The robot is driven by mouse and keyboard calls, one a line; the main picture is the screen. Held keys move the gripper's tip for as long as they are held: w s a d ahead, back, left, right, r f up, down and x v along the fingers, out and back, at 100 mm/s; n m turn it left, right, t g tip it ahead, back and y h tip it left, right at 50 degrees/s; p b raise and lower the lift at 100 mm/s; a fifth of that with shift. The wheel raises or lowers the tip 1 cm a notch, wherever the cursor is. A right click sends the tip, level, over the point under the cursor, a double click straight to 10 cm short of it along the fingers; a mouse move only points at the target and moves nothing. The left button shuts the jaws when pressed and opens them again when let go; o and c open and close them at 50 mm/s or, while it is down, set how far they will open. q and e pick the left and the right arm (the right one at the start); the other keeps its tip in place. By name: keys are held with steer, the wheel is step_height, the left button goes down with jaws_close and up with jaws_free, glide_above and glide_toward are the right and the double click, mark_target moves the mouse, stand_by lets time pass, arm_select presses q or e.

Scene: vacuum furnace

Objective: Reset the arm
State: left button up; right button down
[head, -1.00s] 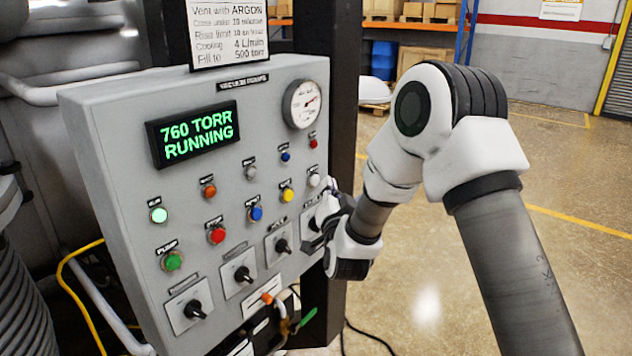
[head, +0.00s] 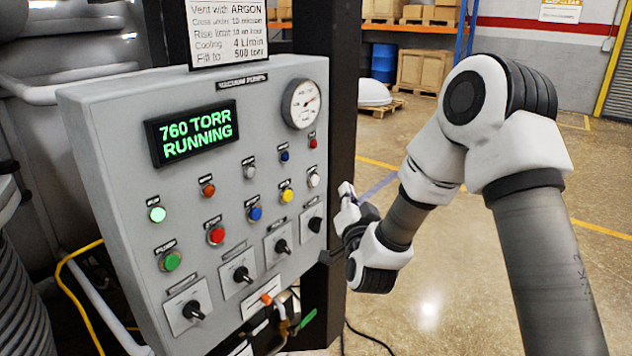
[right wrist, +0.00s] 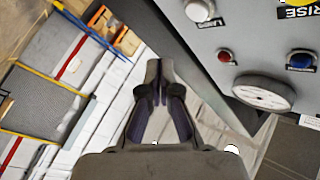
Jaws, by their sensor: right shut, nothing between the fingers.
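My right gripper (head: 332,254) is at the right edge of the grey control panel (head: 120,200), beside the rightmost black rotary knob (head: 314,224). It looks apart from that knob. In the right wrist view its fingers (right wrist: 160,75) are shut together with nothing between them, and part of the panel shows at the upper right. My right arm comes in from the right of the head view, bent at a raised elbow. My left gripper is not in view.
The panel carries a green display (head: 196,135) reading "760 TORR RUNNING", a round gauge (head: 301,104), coloured buttons and several knobs. A dark post (head: 342,120) stands behind its right side. Pipes and a green-handled valve (head: 308,318) are below. Open floor lies right.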

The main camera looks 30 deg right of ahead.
steer(key=s+a+f+n+g+y, duration=0.2)
steer(key=s+a+f, duration=0.1)
steer(key=f, duration=0.7)
steer(key=s+a+f+n+g+y, duration=0.1)
steer(key=s+a+f+n+g, duration=0.15)
steer(key=f, duration=0.65)
steer(key=s+a+f+n+g+y, duration=0.1)
steer(key=s+a+f+g+y, duration=0.15)
steer(key=f, duration=0.75)
steer(key=s+a+f+n+g, duration=0.2)
steer(key=s+f+g, duration=0.1)
steer(key=s, duration=0.6)
steer(key=s+a+f+n+g+y, duration=0.1)
steer(key=s+f+g, duration=0.3)
steer(key=s, duration=0.5)
steer(key=s+a+f+n+g+y, duration=0.1)
steer(key=s+a+f+n+g, duration=0.2)
steer(key=s+f, duration=0.3)
steer(key=s+g, duration=0.1)
steer(key=s, duration=0.2)
steer(key=shift+s+a+f, duration=0.15)
steer(key=shift+s+f, duration=0.05)
steer(key=shift+f, duration=0.05)
